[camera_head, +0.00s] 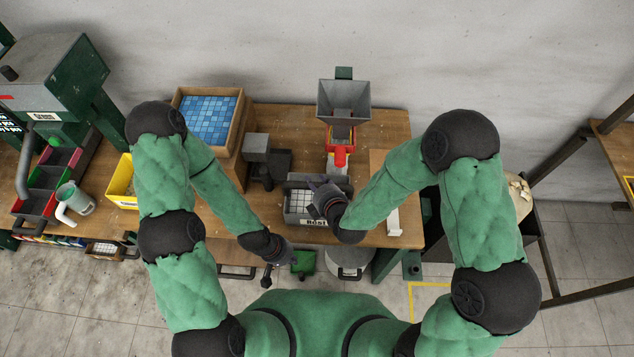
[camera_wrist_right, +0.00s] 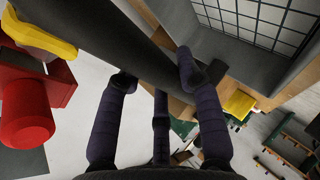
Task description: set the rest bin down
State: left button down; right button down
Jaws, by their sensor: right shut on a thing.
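The rest bin (camera_head: 292,217) is a grey box with a label on its front and white tiles inside. It is at the front of the workbench (camera_head: 385,130), below the hopper in the head view. My right gripper (camera_head: 322,192) is shut on the bin's right-hand part and hides some of it. In the right wrist view the gripper fingers (camera_wrist_right: 158,80) close on the dark bin wall (camera_wrist_right: 135,45), with the white tiles (camera_wrist_right: 265,22) beyond. I cannot tell whether the bin touches the bench. My left gripper (camera_head: 270,277) is empty near the bench's front edge; its fingers are too small to judge.
A grey hopper (camera_head: 345,98) with a red and yellow outlet stands behind the bin. A dark grey device (camera_head: 268,160) is close to its left. A wooden box of blue tiles (camera_head: 210,115) and a yellow bin (camera_head: 122,182) stand farther left. A white strip (camera_head: 394,221) lies right.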

jog(key=c, duration=1.2)
grip_release()
jog(key=shift+w+f, duration=0.1)
jog(key=shift+f, duration=0.05)
jog(key=shift+c, duration=0.2)
jog(key=o, duration=0.4)
jog(key=shift+a, duration=0.1)
jog(key=shift+r, duration=0.2)
jog(key=p+v, duration=0.2)
jog(key=v, duration=1)
jog(key=shift+f, duration=0.1)
